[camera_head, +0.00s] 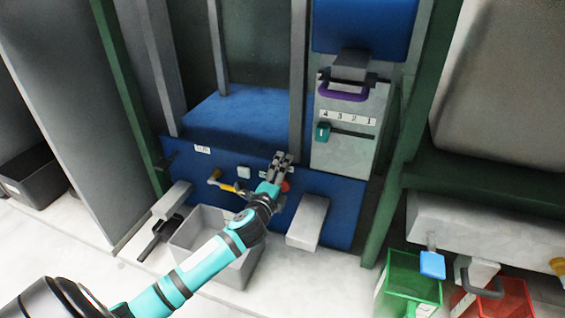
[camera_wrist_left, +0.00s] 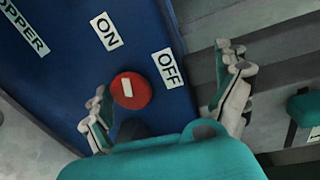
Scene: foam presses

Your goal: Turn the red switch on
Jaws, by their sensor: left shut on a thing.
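The round red switch (camera_wrist_left: 131,91) is on the blue machine panel, with a short pale mark on its face. The ON label (camera_wrist_left: 107,31) and the OFF label (camera_wrist_left: 168,68) are beside it. The pale mark lies roughly along the line towards ON; its exact setting is hard to tell. In the head view the gripper (camera_head: 281,165) is at the panel and partly hides the red switch (camera_head: 285,186). My right gripper is out of view.
A yellow handle (camera_head: 228,187) and a pale button (camera_head: 243,172) are left of the switch. A grey bin (camera_head: 190,240) stands below the panel, and a grey block (camera_head: 308,222) juts out to the right. Green (camera_head: 412,265) and red bins stand at the lower right.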

